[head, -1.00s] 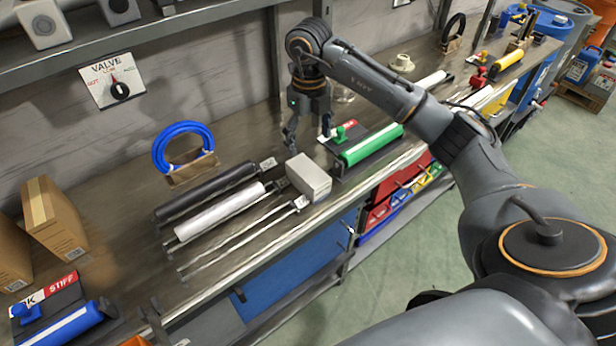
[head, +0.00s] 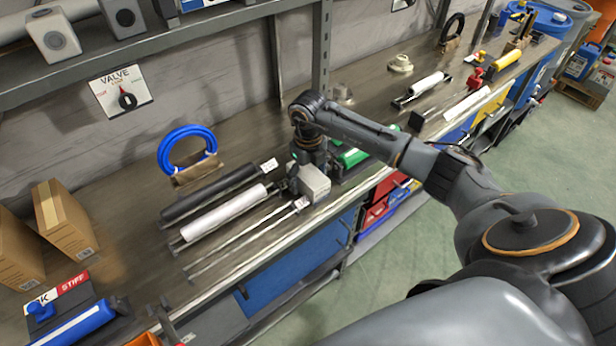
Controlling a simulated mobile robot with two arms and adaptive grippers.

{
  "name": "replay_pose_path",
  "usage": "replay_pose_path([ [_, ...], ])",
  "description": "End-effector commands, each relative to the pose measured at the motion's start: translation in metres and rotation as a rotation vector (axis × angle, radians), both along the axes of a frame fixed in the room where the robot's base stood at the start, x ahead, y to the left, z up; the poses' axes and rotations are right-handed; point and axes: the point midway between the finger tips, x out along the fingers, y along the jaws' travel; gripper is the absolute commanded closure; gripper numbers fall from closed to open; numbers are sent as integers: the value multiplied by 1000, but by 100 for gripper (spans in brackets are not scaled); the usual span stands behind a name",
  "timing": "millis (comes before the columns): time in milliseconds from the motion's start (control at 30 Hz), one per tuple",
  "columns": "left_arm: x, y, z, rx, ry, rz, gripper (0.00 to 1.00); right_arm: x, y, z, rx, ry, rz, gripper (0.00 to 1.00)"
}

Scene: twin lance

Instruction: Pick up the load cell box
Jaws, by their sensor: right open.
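The load cell box (head: 313,183) is a small light grey block on the workbench, near its front edge and at the right end of the long rods. My right gripper (head: 303,186) is low over the bench at the box, reaching down from above and behind it. Its jaws are open. One dark finger shows at the box's left side; the other is hidden, so I cannot tell whether it touches the box. My left gripper is out of view.
A black roller (head: 210,194), a white roller (head: 225,213) and thin rods lie left of the box. A blue hose coil (head: 187,150) stands at the wall. Cardboard boxes (head: 62,215) stand at left.

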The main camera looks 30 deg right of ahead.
Motion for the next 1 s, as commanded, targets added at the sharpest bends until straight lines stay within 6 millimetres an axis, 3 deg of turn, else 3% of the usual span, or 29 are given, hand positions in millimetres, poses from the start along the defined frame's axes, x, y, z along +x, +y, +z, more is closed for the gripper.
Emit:
replay_pose_path([
  [133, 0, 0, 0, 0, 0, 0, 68, 0, 0, 0, 0, 0, 0, 21],
  [500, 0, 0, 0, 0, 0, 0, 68, 0, 0, 0, 0, 0, 0, 96],
  [567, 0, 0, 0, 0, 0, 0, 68, 1, 0, 1, 1, -2, 0, 100],
  [833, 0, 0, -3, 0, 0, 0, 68, 1, 0, 4, 1, -4, -1, 100],
  [1000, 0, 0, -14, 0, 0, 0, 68, 2, -1, 16, 0, -7, 1, 100],
])
